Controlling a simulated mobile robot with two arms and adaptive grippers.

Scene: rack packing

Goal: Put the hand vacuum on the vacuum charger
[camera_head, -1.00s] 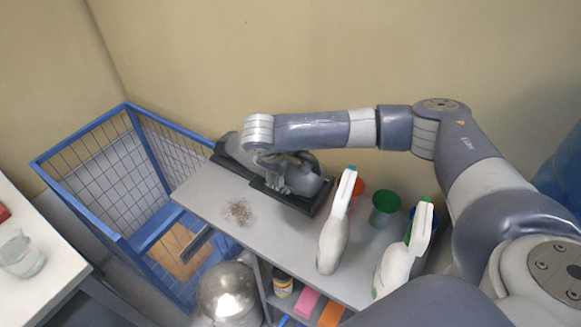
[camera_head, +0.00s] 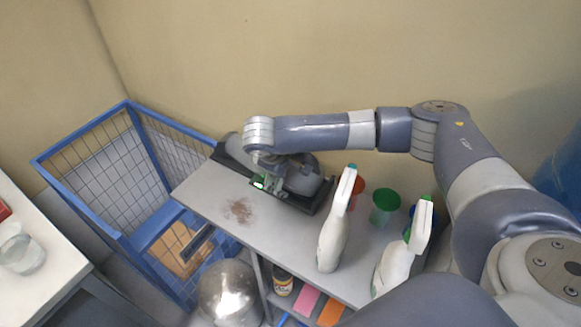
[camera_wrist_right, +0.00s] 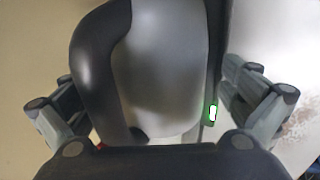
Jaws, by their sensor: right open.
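The grey and dark hand vacuum (camera_head: 304,178) lies on the black vacuum charger (camera_head: 318,207) at the back of the grey shelf top. A small green light glows beside it at the charger's front edge. My right gripper (camera_head: 268,172) is open at the vacuum, and my wrist hides part of it. In the right wrist view the vacuum's grey body (camera_wrist_right: 165,65) and dark handle lie between the spread fingers of my right gripper (camera_wrist_right: 150,90). The green light shows there too, by the right finger. My left gripper is not in view.
Two white spray bottles (camera_head: 335,235) stand in front of the charger, with red and green cups (camera_head: 384,205) behind them. A brown dirt patch (camera_head: 240,211) lies on the shelf top (camera_head: 205,195). A blue wire cage (camera_head: 125,185) stands at the left.

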